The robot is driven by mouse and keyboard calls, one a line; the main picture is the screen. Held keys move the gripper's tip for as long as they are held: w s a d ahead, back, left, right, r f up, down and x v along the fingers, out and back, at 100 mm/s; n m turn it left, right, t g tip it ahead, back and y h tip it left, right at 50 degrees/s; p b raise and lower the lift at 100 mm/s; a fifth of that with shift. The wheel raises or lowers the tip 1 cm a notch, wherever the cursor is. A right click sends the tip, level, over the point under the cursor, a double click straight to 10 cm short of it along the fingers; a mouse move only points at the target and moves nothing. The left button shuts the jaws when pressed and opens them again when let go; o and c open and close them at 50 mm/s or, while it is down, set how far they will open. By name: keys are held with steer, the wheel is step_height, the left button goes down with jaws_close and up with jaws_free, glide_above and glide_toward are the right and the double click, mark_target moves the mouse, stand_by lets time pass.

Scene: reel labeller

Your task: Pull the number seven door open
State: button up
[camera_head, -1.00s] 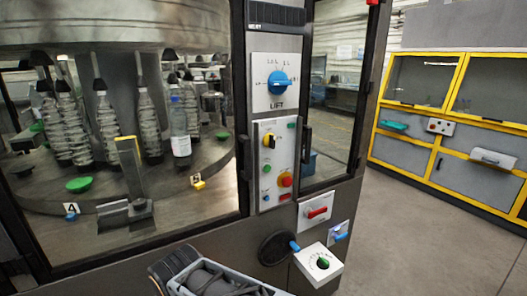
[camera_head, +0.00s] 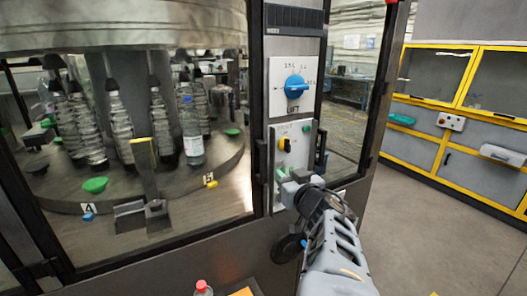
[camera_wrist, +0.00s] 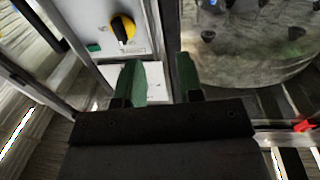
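No number seven is legible on any door. The left glass door (camera_head: 120,235) of the machine, with bottles behind it, is in the head view and looks closed. A dark upright handle (camera_head: 257,172) is at its right edge, beside the control panel. A second glass door (camera_head: 350,110) with a dark handle (camera_head: 321,152) is right of the panel. My gripper (camera_head: 284,190) is in front of the panel's lower part and hides it. In the wrist view my gripper (camera_wrist: 159,80) shows two green fingers apart, with nothing clearly between them. I cannot tell whether they touch a handle.
The panel carries a blue LIFT knob (camera_head: 295,87) and a yellow knob (camera_head: 285,145), which also shows in the wrist view (camera_wrist: 123,27). A black handwheel (camera_head: 288,248) is below. Yellow-framed cabinets (camera_head: 455,125) stand at the right, with clear floor (camera_head: 430,220) before them.

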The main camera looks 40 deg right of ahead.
mark_target(264, 156)
steer(key=shift+n+y, duration=0.4)
steer(key=shift+y, duration=0.5)
steer(key=w, duration=0.4)
steer(key=w+d, duration=0.1)
steer(key=w, duration=0.7)
steer(key=shift+w+d+r, duration=0.2)
steer(key=shift+d+r, duration=0.05)
steer(key=shift+r, duration=0.05)
jaws_close()
